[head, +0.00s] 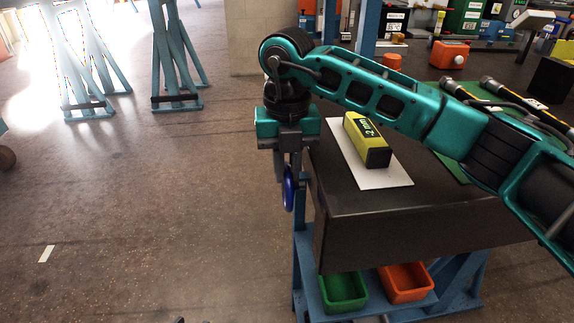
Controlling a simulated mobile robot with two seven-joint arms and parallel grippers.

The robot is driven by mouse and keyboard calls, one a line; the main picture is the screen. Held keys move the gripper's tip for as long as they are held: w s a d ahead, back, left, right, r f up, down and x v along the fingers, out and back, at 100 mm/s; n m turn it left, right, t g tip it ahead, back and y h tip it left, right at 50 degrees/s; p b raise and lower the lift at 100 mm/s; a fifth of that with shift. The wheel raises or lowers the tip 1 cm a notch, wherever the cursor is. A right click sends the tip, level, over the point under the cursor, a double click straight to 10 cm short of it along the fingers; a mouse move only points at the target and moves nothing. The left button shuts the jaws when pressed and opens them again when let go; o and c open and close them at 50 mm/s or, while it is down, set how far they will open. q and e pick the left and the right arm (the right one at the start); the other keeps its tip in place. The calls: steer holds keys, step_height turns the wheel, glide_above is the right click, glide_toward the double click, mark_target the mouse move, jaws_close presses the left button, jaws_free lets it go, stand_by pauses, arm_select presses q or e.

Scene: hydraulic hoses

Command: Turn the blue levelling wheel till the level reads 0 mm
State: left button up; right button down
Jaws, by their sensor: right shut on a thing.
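The blue levelling wheel (289,190) is at the left side of the dark bench, seen nearly edge-on. My right gripper (288,172) points down from above and is shut on the wheel; its fingers hide part of it. The yellow-green level (352,128) lies on a white plate (384,178) on the bench top. Its dark display (367,133) seems to show a 2 with small letters; I cannot read the sign for sure. My left gripper is not in view.
The bench (415,222) has a blue frame, with a green bin (343,306) and an orange bin (407,296) below. Hoses (505,98) lie on the bench at the right. My right arm passes above the level.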

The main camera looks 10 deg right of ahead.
steer(key=shift+w+r+g+p, duration=0.25)
steer(key=shift+g+p, duration=0.25)
steer(key=shift+p, duration=0.55)
steer(key=shift+w+f+g+p, duration=0.1)
steer(key=shift+w+g+p, duration=0.15)
steer(key=shift+g+p, duration=0.4)
steer(key=shift+w+f+p, duration=0.1)
steer(key=shift+p, duration=0.3)
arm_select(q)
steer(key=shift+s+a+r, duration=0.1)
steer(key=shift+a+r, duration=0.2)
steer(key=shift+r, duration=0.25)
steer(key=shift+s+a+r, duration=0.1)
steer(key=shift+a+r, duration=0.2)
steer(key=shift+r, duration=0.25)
arm_select(e)
steer(key=shift+g, duration=0.25)
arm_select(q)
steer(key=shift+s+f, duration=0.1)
arm_select(e)
steer(key=shift+f, duration=0.1)
steer(key=c, duration=1.4)
jaws_free()
steer(key=shift+o, duration=0.2)
